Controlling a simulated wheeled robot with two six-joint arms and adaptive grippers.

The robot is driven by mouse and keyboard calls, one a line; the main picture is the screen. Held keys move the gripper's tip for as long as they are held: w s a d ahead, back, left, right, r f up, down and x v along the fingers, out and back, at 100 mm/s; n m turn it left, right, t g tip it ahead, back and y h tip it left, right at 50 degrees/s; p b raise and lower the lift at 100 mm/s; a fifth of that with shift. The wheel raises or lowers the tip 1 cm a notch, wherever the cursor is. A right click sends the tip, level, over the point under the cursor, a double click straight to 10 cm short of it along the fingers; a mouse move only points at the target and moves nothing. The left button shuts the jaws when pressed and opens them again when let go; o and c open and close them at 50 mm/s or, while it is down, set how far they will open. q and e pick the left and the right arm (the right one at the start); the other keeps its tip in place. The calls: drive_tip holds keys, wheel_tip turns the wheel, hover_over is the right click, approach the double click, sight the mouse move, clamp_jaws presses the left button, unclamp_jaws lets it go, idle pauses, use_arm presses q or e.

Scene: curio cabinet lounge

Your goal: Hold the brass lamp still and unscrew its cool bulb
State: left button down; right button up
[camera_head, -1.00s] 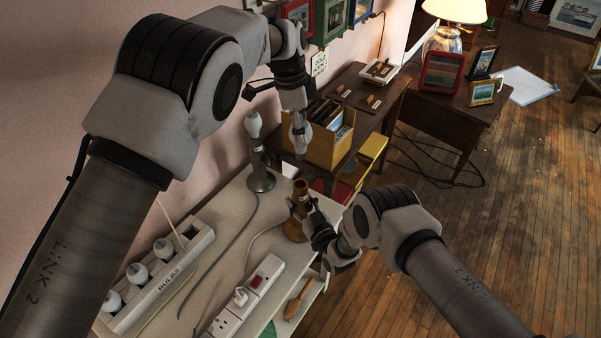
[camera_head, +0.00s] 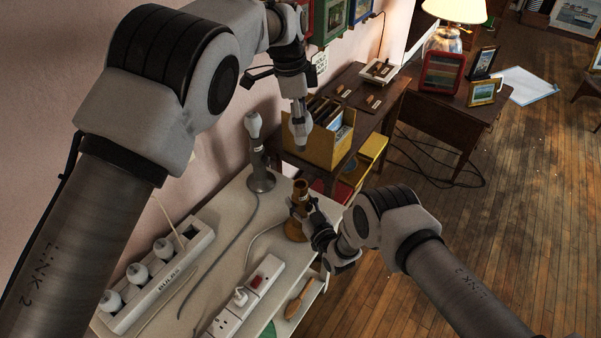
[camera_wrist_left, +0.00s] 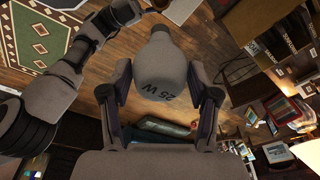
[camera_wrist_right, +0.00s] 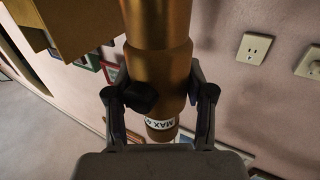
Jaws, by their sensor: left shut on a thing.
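The brass lamp (camera_head: 295,228) stands near the front right edge of the pale table, its socket top bare. My right gripper (camera_head: 313,220) is at its stem; in the right wrist view the fingers (camera_wrist_right: 160,105) close on both sides of the brass body (camera_wrist_right: 158,70), which bears a partly hidden "MAX" label. My left gripper (camera_head: 300,112) is shut on a bulb (camera_head: 300,131) and holds it in the air above the lamp, clear of the socket. In the left wrist view the bulb (camera_wrist_left: 162,75) is greyish, marked 25 W, between the fingers.
A grey lamp (camera_head: 261,181) with a white bulb stands behind, to the left. A white BULBS tray (camera_head: 190,249) holds several bulbs at left. A power strip (camera_head: 262,272) and cords lie on the table. A yellow file box (camera_head: 330,155) stands beyond.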

drive_tip(key=o, duration=0.4)
drive_tip(key=shift+c, duration=0.2)
drive_tip(key=shift+s, duration=0.1)
